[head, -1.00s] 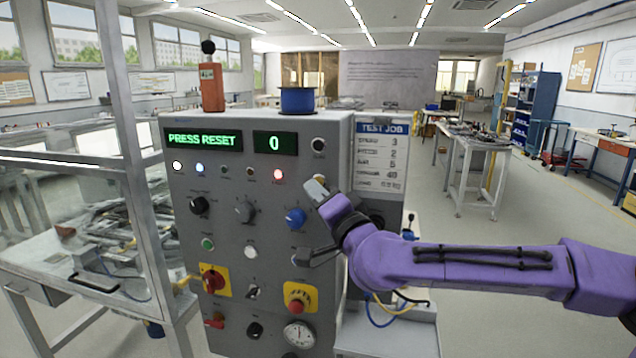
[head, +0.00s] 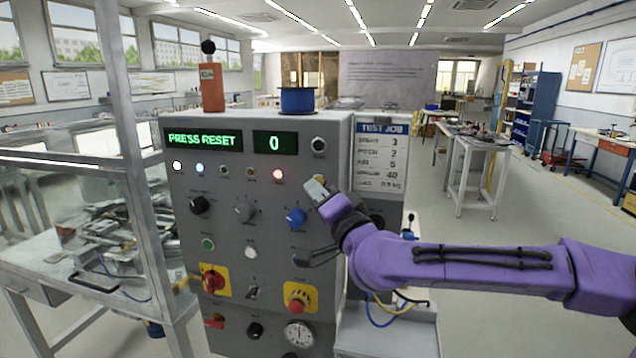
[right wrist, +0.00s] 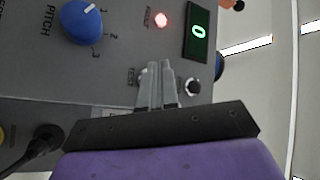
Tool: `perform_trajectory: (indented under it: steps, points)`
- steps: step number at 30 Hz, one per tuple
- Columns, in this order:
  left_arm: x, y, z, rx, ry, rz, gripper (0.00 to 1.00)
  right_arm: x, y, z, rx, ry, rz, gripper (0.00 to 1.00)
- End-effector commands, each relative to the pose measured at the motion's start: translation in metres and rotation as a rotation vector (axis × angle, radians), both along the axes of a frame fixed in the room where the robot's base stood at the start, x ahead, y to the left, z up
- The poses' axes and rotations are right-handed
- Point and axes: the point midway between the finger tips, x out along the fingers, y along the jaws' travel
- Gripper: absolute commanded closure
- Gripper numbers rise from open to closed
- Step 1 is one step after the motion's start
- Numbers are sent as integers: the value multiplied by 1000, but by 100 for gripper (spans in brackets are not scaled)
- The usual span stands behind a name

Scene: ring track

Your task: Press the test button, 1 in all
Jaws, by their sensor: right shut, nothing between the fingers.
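The grey control panel (head: 222,255) stands in front of me in the head view. My right gripper (head: 316,188) is at its upper right, below a black round button (head: 318,145). In the right wrist view my right gripper (right wrist: 158,72) is shut and empty, its fingertips pointing at the panel face. The black button (right wrist: 193,87) shows just to the right of the fingers there. A small label (right wrist: 131,77) left of the fingertips may read TEST; any button beside it is hidden behind the fingers. I cannot tell whether the tips touch the panel. My left gripper is out of view.
The green display (head: 203,139) reads PRESS RESET, the counter (head: 274,143) reads 0 and a red lamp (head: 278,174) is lit. A blue knob (head: 296,218) and a red emergency knob (head: 298,300) lie below my gripper. A metal frame post (head: 130,150) stands at left.

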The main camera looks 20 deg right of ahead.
Motion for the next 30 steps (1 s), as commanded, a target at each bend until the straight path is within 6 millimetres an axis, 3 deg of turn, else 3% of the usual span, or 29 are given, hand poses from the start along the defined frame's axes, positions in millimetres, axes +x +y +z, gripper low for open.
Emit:
perform_trajectory:
  steps: [30]
  points:
    - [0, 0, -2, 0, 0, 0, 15, 10, -6, 0, 0, 0, 0, 100]
